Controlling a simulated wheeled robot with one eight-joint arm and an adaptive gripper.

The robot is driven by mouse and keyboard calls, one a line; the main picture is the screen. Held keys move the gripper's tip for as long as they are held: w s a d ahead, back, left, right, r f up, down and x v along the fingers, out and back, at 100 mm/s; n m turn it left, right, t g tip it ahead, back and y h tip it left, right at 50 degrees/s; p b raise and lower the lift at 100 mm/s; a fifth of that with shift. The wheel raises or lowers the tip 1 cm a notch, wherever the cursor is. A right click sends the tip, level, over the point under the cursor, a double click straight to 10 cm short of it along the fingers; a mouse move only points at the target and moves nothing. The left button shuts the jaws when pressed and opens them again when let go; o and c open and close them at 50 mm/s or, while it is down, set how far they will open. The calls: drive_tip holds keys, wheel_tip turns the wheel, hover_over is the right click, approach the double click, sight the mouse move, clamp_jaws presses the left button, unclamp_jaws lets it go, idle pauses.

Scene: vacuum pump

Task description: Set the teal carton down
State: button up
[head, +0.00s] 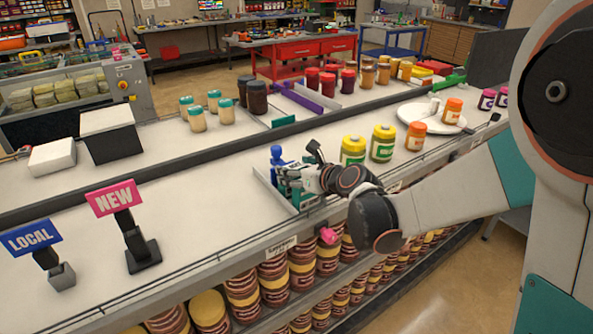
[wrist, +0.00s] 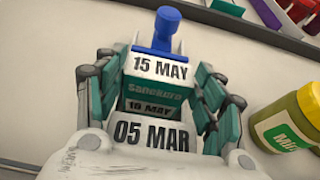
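My gripper (head: 293,178) is low over the front counter, inside a small grey-walled tray (head: 262,186). In the wrist view its two fingers (wrist: 160,100) stand on either side of a teal carton with a white top marked 05 MAR (wrist: 152,134) and appear closed on its sides. Farther on is one with a white top marked 15 MAY (wrist: 160,68). A blue knobbed piece (head: 278,158) stands behind them. The carton's underside is hidden, so contact below cannot be told.
Yellow-lidded jars (head: 383,143) stand right of my gripper; one also shows in the wrist view (wrist: 290,128). A pink NEW sign (head: 114,198) and a blue LOCAL sign (head: 31,239) stand to the left. The counter between the signs and the tray is clear.

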drive_tip(key=shift+o, duration=1.3)
